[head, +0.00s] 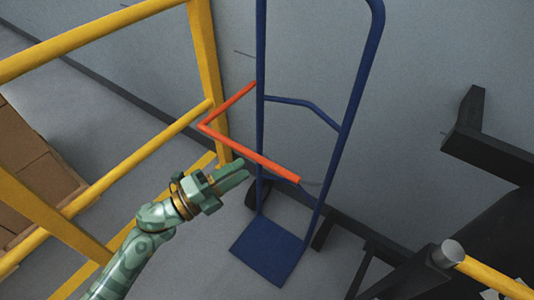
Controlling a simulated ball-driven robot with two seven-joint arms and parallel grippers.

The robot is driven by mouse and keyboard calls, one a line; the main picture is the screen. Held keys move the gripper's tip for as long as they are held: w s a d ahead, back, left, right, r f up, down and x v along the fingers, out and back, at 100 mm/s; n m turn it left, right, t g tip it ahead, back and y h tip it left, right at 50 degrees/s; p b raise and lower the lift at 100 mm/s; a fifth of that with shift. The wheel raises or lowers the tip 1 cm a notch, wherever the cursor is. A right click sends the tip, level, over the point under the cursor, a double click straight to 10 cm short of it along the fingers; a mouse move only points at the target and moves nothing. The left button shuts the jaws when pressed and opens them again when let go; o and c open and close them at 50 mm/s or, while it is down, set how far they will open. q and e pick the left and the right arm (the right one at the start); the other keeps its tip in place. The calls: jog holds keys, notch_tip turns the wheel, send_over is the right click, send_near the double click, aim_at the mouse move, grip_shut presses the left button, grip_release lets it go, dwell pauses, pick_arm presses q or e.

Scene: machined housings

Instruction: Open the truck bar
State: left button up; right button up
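The blue hand truck (261,55) stands upright near the grey wall, with its flat toe plate (269,252) on the floor. Its orange-red bar (245,150) is bent in an L. One end meets the truck's left upright, the corner sticks out to the left, and the long arm runs back to the right across the frame, ending near the right upright. My green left gripper (245,169) is just below the long arm in the picture, fingers pointing right. A narrow gap shows between the fingers, with nothing in it. I cannot tell whether they touch the bar. My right gripper is out of view.
A yellow railing (150,147) stands left of the truck, close to my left arm. Cardboard boxes (30,150) lie behind it. Dark metal framework (490,150) and a yellow bar (495,280) occupy the right. Some floor around the toe plate is clear.

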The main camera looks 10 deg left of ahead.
pick_arm(q)
jog(key=x, duration=0.8)
jog(key=shift+d+b, duration=0.15)
jog(key=shift+b, duration=0.2)
grip_shut()
